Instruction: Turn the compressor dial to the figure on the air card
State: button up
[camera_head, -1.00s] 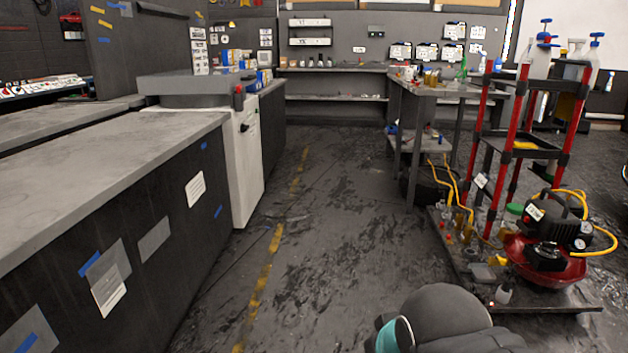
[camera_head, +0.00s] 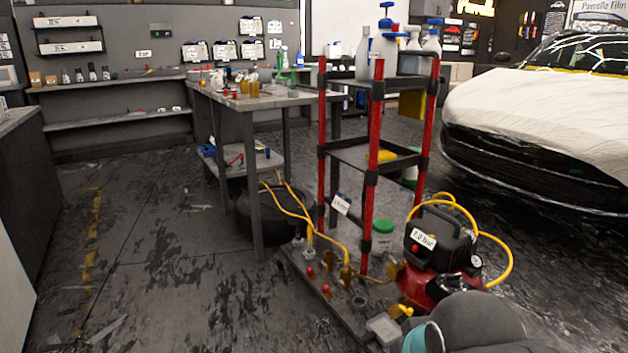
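The compressor (camera_head: 416,288), with a red tank and a black top, stands on the low platform of the red-posted rack. A yellow hose is attached to it. A white label (camera_head: 423,239) on its top bears a short figure ending in what looks like "bar", too small to read surely. A small round gauge (camera_head: 476,261) faces out on its right side; its reading is unclear. I cannot tell the dial apart. A small white card (camera_head: 341,203) hangs on the rack; its writing is unreadable. My gripper is not in view; part of my arm hides the compressor's lower front.
The red-posted rack (camera_head: 373,140) holds spray bottles on top. Its low platform (camera_head: 330,310) carries fittings and a green-lidded tub (camera_head: 382,236). A workbench (camera_head: 250,100) stands behind left. A covered car (camera_head: 545,120) is at right. The floor (camera_head: 180,270) at left is mostly clear.

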aim_at(453, 281)
jog(key=z, duration=0.1)
jog(key=i, duration=0.2)
jog(key=k, duration=0.45)
jog(key=z, duration=0.6)
jog(key=i, duration=1.35)
jog(key=z, duration=0.25)
